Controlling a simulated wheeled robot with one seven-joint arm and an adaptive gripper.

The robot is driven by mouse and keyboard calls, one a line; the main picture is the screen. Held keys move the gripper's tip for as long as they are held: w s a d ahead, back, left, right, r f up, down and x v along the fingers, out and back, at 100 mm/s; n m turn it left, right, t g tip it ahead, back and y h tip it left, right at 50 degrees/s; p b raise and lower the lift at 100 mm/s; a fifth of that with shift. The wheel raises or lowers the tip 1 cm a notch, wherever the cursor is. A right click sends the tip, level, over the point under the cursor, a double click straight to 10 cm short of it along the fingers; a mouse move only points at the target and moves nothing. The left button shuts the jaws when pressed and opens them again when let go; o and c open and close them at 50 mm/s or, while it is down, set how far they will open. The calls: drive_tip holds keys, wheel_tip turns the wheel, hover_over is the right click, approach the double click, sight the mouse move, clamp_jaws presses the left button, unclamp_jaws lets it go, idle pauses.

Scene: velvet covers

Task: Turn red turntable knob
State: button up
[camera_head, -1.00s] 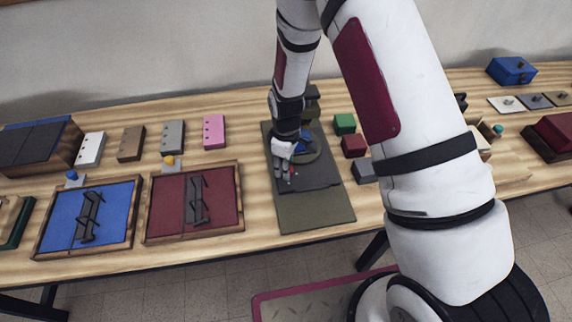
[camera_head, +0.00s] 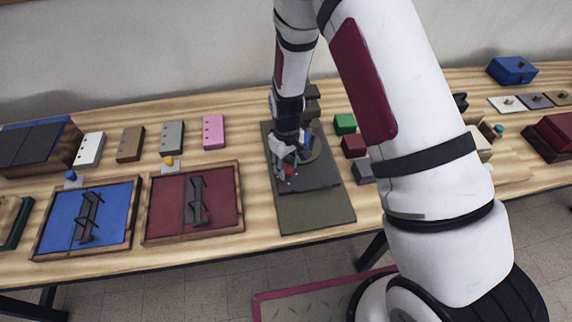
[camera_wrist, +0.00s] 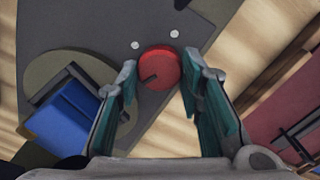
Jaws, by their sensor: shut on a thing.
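The red turntable knob (camera_wrist: 160,67) is a round red disc with a dark mark on its face, on a dark grey panel (camera_wrist: 95,22). It shows small in the head view (camera_head: 289,172). My gripper (camera_wrist: 160,80) has its two teal-padded fingers on either side of the knob and is shut on it. In the head view my gripper (camera_head: 287,165) is low over the panel's left part. The olive round turntable (camera_wrist: 70,75) with a blue block (camera_wrist: 65,117) on it lies left of the knob in the wrist view.
Two small pale studs (camera_wrist: 174,33) sit by the knob. A red framed tray (camera_head: 225,180) and a blue framed tray (camera_head: 62,220) lie to the left. Green (camera_head: 345,123) and dark red (camera_head: 354,146) blocks stand right of the panel. The olive mat (camera_head: 315,213) is bare in front.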

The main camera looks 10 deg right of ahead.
sight(287, 168)
drive_tip(key=m, duration=0.6)
drive_tip(key=shift+d, duration=0.1)
drive_tip(key=m, duration=0.6)
drive_tip(key=shift+m, duration=0.3)
idle(0.3)
drive_tip(key=o, duration=1.2)
drive_tip(key=shift+c, duration=0.2)
wheel_tip(287, 168, up, 12)
